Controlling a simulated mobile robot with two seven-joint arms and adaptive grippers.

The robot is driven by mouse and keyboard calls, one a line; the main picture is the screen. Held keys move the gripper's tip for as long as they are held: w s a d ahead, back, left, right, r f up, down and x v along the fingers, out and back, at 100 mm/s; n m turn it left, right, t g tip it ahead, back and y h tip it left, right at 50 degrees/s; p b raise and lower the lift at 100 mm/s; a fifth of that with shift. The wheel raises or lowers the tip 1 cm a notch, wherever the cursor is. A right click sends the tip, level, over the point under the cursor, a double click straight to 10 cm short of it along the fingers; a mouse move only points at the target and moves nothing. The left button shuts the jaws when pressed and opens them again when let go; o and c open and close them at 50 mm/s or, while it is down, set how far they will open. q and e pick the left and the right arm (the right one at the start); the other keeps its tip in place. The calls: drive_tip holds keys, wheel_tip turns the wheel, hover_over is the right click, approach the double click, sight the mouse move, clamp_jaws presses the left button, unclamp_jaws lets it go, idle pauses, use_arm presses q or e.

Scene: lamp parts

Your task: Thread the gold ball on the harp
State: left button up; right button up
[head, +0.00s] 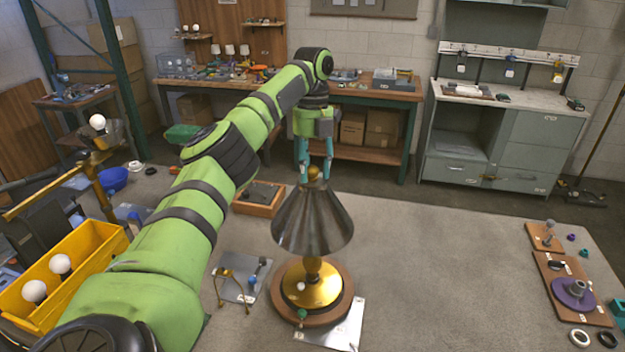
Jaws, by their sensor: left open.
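A lamp stands on the grey table, with a gold base (312,285) on a round wooden foot and a dark metal cone shade (312,220). The gold ball (313,172) is at the very top of the shade. My left gripper (314,178) points straight down there, its two teal fingers open on either side of the ball. I cannot tell whether the fingers touch it. The harp is not seen in the lamp; the shade hides whatever is inside. My right gripper is not in view.
A grey plate (238,270) with a bent gold wire piece lies left of the lamp. A wooden tray (258,208) sits behind it. A yellow bin (72,262) with white bulbs is at left. Wooden boards with parts (572,290) lie at right. The table between is clear.

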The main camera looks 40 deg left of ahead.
use_arm(q)
drive_tip(key=n, duration=0.5)
drive_tip(key=shift+n+t, duration=0.3)
drive_tip(key=shift+t, duration=0.1)
drive_tip(key=n, duration=0.4)
drive_tip(key=shift+s+t+h, duration=0.15)
drive_tip(key=shift+t+h, duration=0.15)
clamp_jaws()
drive_tip(key=m, duration=0.3)
drive_tip(key=shift+m, duration=0.4)
drive_tip(key=shift+c, duration=1)
unclamp_jaws()
drive_tip(key=shift+m+g, duration=0.4)
drive_tip(key=o, duration=0.4)
